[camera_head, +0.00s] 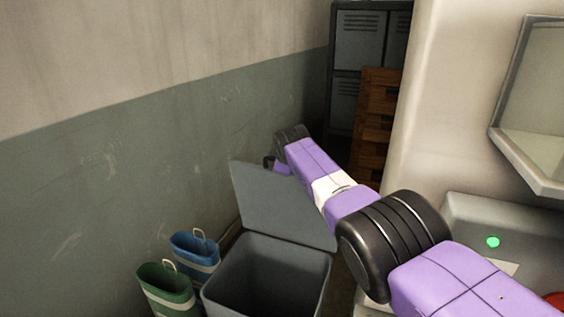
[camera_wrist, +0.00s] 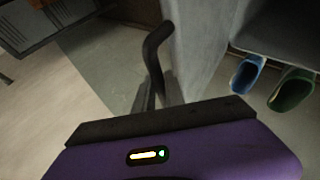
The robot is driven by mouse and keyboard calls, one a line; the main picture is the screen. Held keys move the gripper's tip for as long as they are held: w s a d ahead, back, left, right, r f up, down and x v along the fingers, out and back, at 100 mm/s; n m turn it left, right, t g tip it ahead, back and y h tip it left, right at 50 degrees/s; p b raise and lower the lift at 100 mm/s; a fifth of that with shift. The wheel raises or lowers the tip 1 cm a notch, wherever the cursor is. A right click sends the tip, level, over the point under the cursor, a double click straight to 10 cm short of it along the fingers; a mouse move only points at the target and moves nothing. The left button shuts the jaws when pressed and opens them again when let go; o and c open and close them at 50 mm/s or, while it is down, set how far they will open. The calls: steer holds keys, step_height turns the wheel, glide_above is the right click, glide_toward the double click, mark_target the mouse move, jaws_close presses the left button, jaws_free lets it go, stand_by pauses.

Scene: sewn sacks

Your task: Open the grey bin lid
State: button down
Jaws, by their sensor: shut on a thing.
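The grey bin (camera_head: 268,272) stands open at the lower middle of the head view, and its dark inside shows. Its lid (camera_head: 275,205) is tilted up steeply at the back of the bin. The lid shows as a pale grey panel (camera_wrist: 200,45) in the wrist view, seen nearly edge-on. My gripper (camera_head: 277,164) is at the raised lid's top edge. In the wrist view my gripper (camera_wrist: 160,95) is shut on a dark curved handle (camera_wrist: 156,45) beside the lid. The exact contact is dark and partly hidden.
Grey lockers (camera_head: 358,45) and a brown wooden stack (camera_head: 378,110) are behind.

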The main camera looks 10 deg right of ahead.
steer(key=c, duration=1.4)
jaws_free()
steer(key=shift+f, duration=0.2)
steer(key=shift+s, duration=0.1)
